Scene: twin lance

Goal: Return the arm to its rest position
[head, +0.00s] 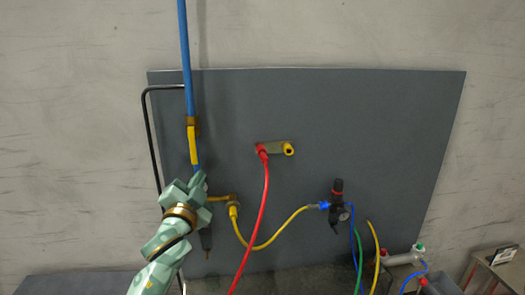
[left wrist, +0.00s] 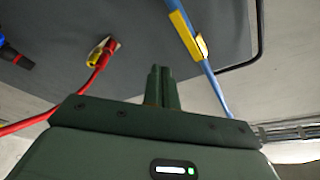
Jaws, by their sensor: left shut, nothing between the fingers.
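My left arm comes in at the lower left of the head view. Its gripper (head: 203,178) is in front of the left part of the grey panel (head: 330,100), close to the blue pipe. In the left wrist view the gripper's fingers (left wrist: 160,72) are together with nothing between them. The grey panel also fills the upper left of that view (left wrist: 140,30). My right gripper is in neither view.
A blue vertical pipe (head: 185,50) with a yellow part (head: 193,145) runs beside the gripper. A red hose (head: 264,200) and a yellow hose (head: 265,246) hang to its right. A black regulator (head: 337,205) sits further right. A black rail (head: 150,130) borders the panel's left side.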

